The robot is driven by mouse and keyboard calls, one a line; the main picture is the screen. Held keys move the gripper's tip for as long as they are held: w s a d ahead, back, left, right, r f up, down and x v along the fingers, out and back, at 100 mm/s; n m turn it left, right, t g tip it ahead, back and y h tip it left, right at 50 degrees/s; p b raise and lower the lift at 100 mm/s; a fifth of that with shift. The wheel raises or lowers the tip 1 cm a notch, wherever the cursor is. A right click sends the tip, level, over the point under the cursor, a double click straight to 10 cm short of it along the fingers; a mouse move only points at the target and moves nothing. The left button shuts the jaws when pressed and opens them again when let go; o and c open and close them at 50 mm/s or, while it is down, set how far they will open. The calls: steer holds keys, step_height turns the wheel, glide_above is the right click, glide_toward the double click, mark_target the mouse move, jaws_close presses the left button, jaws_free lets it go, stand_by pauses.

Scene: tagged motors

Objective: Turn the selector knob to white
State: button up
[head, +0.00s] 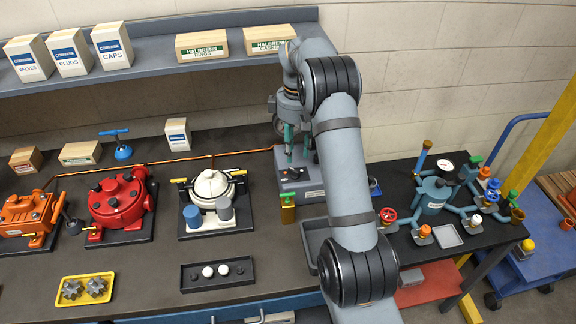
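My gripper (296,138) points down over a grey sloped box (310,184) at the back of the bench, left of my arm. Its two teal fingers look apart, with nothing clearly seen between them. A small dark part (291,173) on the sloped face below the fingers may be the selector knob. It is too small to make out its pointer or any white mark. The fingers appear above this part, and I cannot tell whether they touch anything. My arm hides the area just right of the box.
Left of the box stand a white motor (212,188), a red motor (117,199) and an orange motor (28,216). A shelf (180,66) with cartons runs behind. A valve rig (434,194) stands right.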

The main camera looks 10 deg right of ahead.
mark_target(294, 173)
step_height(294, 173, down, 7)
steer(key=shift+w+f+p, duration=0.1)
steer(key=shift+p, duration=0.55)
steer(key=shift+c, duration=0.9)
jaws_close()
